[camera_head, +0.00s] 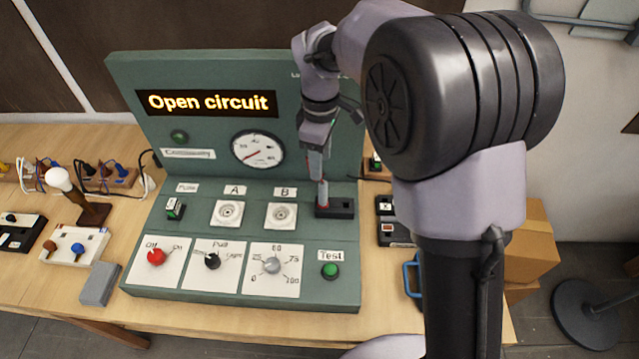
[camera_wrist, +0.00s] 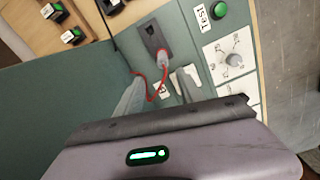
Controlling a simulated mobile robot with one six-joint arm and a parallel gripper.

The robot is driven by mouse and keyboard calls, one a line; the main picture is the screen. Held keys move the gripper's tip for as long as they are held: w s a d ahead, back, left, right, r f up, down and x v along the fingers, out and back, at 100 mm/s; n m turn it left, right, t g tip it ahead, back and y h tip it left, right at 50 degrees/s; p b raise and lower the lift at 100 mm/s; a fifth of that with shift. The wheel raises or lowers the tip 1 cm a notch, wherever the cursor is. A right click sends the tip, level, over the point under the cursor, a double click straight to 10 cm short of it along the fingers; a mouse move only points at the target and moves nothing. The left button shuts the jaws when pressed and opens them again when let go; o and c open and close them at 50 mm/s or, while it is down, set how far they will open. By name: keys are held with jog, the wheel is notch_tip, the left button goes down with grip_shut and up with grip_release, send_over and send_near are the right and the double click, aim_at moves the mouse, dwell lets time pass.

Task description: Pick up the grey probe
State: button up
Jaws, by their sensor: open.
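The grey probe (camera_wrist: 162,58) stands at one end of a black holder (camera_wrist: 152,35) in the wrist view, with a red lead curling from it. In the head view the black holder (camera_head: 342,208) sits on the right side of the green test panel, and a small red part (camera_head: 322,194) rises from its left end. My gripper (camera_head: 317,166) is just above that end, pointing down. In the wrist view my gripper (camera_wrist: 158,88) is open, with its fingers apart and the red lead showing between them. The probe is partly hidden in the head view.
The green test panel (camera_head: 150,285) reads "Open circuit" and has sockets A (camera_head: 228,212) and B (camera_head: 281,214), knobs and a green Test button (camera_head: 330,271). A lamp (camera_head: 60,180) and small boards stand on the bench at left. A cardboard box (camera_head: 530,245) is at right.

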aim_at(323, 197)
notch_tip(323, 197, down, 7)
jog(key=shift+r+b, duration=0.15)
jog(key=shift+b, duration=0.7)
jog(key=f, duration=0.1)
jog(key=f+b, duration=0.1)
jog(key=f, duration=0.1)
jog(key=s+f+b, duration=0.1)
jog(key=f, duration=0.1)
jog(key=shift+d+f, duration=0.1)
jog(key=shift+d, duration=0.2)
jog(key=shift+f, duration=0.2)
grip_shut()
